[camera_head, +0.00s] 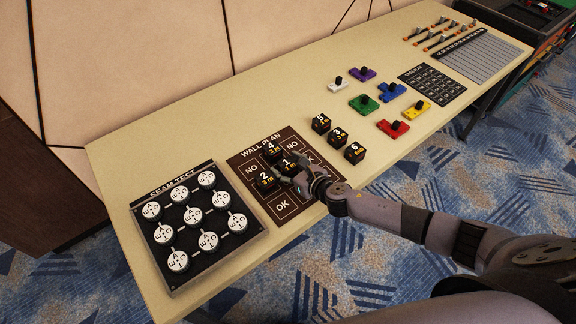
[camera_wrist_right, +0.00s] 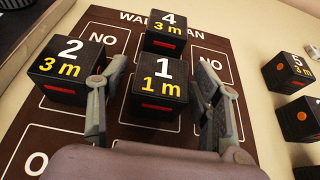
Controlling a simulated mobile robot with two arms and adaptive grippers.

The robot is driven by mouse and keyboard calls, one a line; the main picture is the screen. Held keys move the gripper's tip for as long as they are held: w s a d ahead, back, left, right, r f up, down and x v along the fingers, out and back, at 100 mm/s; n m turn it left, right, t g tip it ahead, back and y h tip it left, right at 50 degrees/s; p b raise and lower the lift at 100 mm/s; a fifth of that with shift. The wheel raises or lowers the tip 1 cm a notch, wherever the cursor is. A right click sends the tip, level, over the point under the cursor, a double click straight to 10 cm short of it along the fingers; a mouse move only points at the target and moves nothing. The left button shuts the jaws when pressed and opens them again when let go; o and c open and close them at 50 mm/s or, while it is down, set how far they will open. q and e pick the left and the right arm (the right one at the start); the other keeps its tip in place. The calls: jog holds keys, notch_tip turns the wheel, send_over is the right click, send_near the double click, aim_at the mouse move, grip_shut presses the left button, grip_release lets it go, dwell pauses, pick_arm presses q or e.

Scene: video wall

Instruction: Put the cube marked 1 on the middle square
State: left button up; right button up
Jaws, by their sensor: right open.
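The cube marked 1 (camera_head: 288,163) is black, with "1 m" below the number. It appears to sit on the middle square of the brown WALL PLAN mat (camera_head: 237,164). In the right wrist view the cube (camera_wrist_right: 158,92) stands between the fingers of my right gripper (camera_wrist_right: 168,82), with a gap on both sides. My right gripper (camera_head: 295,178) is open, low over the mat. Cube 2 (camera_head: 266,184) is to the left on the mat, and cube 4 (camera_head: 271,150) is behind cube 1. My left gripper is not in view.
Cubes 5 (camera_head: 321,123), 3 (camera_head: 338,136) and 6 (camera_head: 354,152) stand right of the mat. The SEAM TEST board (camera_head: 200,270) with round white pieces lies left. Coloured blocks such as the red one (camera_head: 393,129) lie farther right. The table's left back area is clear.

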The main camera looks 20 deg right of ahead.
jog(key=shift+r, duration=0.3)
jog(key=v, duration=1.1)
jog(key=shift+s+d+f, duration=0.1)
jog(key=shift+s, duration=0.35)
